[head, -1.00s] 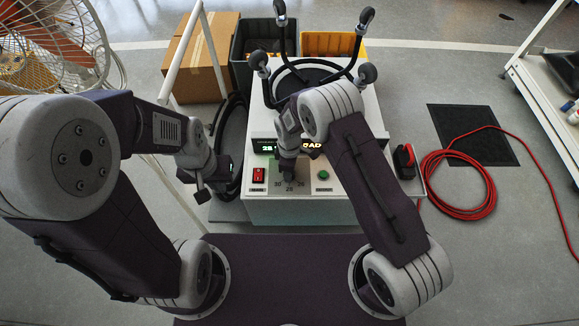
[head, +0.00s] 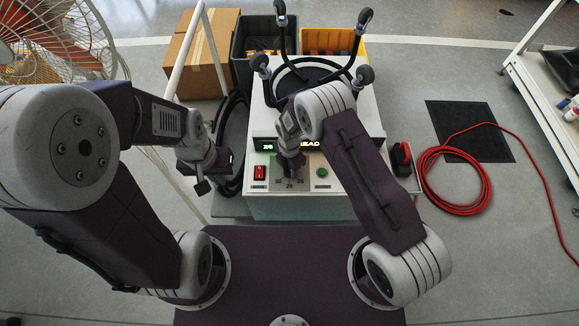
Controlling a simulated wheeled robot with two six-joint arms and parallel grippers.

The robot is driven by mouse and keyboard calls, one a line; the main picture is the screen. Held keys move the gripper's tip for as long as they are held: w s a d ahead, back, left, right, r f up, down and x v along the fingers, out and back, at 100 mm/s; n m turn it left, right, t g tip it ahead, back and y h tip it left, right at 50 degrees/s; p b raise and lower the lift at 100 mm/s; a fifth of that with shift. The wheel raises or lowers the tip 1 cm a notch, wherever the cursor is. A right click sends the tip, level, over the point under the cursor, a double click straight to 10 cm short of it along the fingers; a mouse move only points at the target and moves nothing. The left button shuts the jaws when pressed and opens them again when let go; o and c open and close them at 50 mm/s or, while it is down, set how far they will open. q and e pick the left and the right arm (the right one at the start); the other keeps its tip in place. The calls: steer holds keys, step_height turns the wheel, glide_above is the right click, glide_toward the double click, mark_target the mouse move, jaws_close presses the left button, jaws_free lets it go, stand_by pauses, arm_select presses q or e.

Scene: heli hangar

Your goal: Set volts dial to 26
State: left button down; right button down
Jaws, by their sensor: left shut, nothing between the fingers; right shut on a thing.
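The white power unit (head: 330,205) stands in front of me, with a grey scale plate (head: 290,184) on its front panel. The plate carries small numbers, partly hidden. My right gripper (head: 292,172) points down at the plate and is shut on the volts dial, which its fingers and wrist hide. A lit display (head: 268,149) above shows green digits, too small to read surely, and partly covered white letters. My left gripper (head: 201,187) is shut and empty, left of the unit and apart from it.
A red switch (head: 259,173) and a green button (head: 322,173) flank the dial. Red cable (head: 455,207) coils on the floor at right. A cage fan (head: 60,40) and cardboard box (head: 201,58) stand at left.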

mark_target(289, 169)
steer(key=shift+n, duration=0.5)
stand_by(0.3)
steer(key=c, duration=0.9)
jaws_free()
steer(key=shift+r, duration=0.15)
step_height(289, 169, up, 9)
steer(key=p, duration=0.3)
